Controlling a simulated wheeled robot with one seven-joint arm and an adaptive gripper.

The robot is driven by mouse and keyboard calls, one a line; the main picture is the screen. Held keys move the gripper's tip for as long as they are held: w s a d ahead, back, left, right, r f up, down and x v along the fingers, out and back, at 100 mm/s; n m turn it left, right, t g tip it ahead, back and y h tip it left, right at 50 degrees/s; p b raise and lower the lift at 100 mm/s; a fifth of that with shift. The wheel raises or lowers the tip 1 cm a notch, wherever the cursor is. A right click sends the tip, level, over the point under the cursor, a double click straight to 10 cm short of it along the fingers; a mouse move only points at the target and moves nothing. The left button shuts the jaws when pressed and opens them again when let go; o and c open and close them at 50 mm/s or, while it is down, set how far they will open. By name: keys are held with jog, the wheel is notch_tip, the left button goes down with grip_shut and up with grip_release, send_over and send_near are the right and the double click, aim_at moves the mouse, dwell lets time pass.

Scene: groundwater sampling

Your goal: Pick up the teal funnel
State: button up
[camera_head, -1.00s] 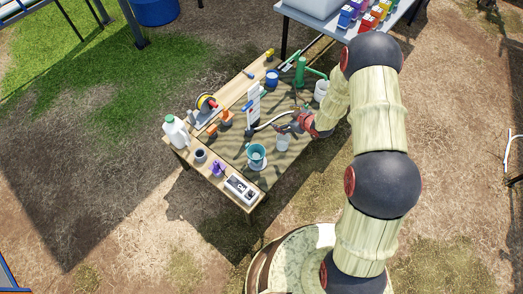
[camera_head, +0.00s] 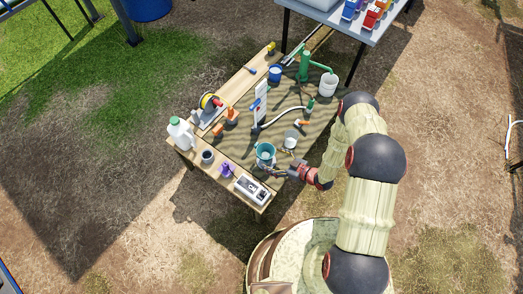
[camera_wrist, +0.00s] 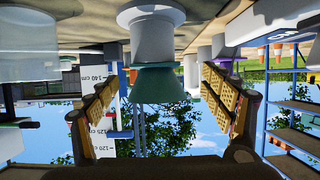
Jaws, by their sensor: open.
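The teal funnel (camera_head: 265,150) stands near the front edge of the wooden table in the head view. In the wrist view, which appears upside down, the funnel (camera_wrist: 160,86) has its wide end away from the table and sits on a pale cylindrical support (camera_wrist: 152,42). My gripper (camera_head: 277,169) is beside the funnel, on its near right side. In the wrist view my gripper (camera_wrist: 162,103) has its two yellow-padded fingers wide apart, with the funnel appearing between them. I cannot tell how deep it lies between the fingers. Nothing is held.
A clear cup (camera_head: 290,139) stands right of the funnel. A grey meter (camera_head: 252,188), a purple item (camera_head: 226,169) and a dark cup (camera_head: 207,157) stand to the left and front. A white jug (camera_head: 180,134) is at the left corner. A white hose (camera_head: 284,116) lies behind.

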aim_at(261, 152)
jog(key=b+x, duration=0.1)
jog(key=x, duration=0.2)
jog(key=shift+w+a, duration=0.15)
jog(key=shift+w, duration=0.15)
jog(key=shift+r+b+x, duration=0.1)
jog(key=shift+b+x, duration=0.4)
jog(key=shift+x, duration=0.6)
jog(key=shift+r+b+x, duration=0.15)
jog(key=shift+b+x, duration=0.35)
jog(key=shift+x, duration=0.65)
jog(key=shift+w, duration=0.2)
jog(key=c, duration=0.3)
jog(key=c, duration=1.1)
jog(key=shift+c, duration=0.3)
